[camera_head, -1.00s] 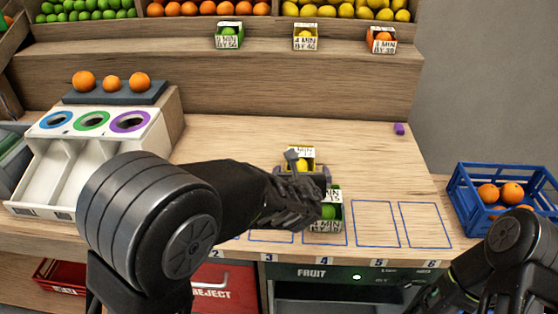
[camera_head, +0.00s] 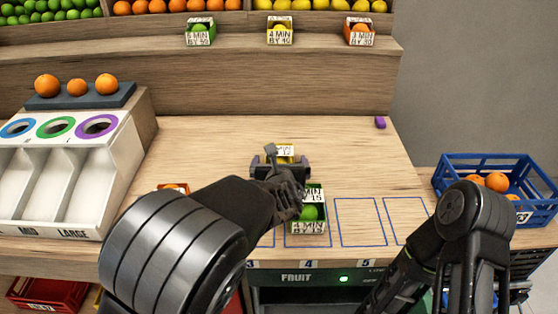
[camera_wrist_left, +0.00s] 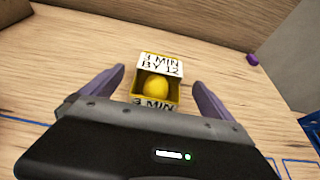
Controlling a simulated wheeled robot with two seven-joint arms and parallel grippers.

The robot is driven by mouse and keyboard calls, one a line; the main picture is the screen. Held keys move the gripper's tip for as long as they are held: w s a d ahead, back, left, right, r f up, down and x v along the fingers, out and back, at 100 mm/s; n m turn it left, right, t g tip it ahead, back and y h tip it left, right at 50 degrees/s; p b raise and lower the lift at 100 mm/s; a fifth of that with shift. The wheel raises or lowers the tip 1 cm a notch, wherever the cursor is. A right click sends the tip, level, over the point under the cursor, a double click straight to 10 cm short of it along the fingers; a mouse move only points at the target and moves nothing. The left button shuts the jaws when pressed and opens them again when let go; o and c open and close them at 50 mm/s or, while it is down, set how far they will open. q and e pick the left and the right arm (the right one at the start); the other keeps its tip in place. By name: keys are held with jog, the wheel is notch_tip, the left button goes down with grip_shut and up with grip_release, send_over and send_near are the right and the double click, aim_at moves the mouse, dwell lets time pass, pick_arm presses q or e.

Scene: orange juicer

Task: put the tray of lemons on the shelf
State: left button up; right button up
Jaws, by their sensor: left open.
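The tray of lemons is a small yellow box (camera_head: 286,150) with a white label and a yellow fruit inside, on the wooden counter. In the left wrist view the box (camera_wrist_left: 158,101) stands between the fingers, with a gap on both sides. My left gripper (camera_head: 281,163) is open around it and hides its lower part in the head view. Its fingers also show in the left wrist view (camera_wrist_left: 159,80). The shelf (camera_head: 240,46) is the raised wooden ledge at the back. My right arm shows at the lower right, but its gripper is out of view.
A green-fruit tray (camera_head: 309,213) stands just in front of my left gripper. An orange-fruit tray (camera_head: 173,187) is partly behind my left arm. Green (camera_head: 200,32), yellow (camera_head: 280,30) and orange (camera_head: 359,32) trays stand on the shelf, with gaps between. A blue crate (camera_head: 480,170) is at right.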

aim_at(280, 155)
pick_arm(q)
jog(key=shift+w, duration=0.15)
jog(key=x, duration=0.5)
jog(key=shift+w+f+p, duration=0.1)
jog(key=shift+w+p, duration=0.05)
jog(key=shift+p, duration=0.15)
dwell(0.5)
jog(key=c, duration=1.8)
notch_tip(280, 155, up, 10)
jog(key=shift+r+p, duration=0.1)
jog(key=shift+p, duration=1.15)
jog(key=shift+c, duration=0.2)
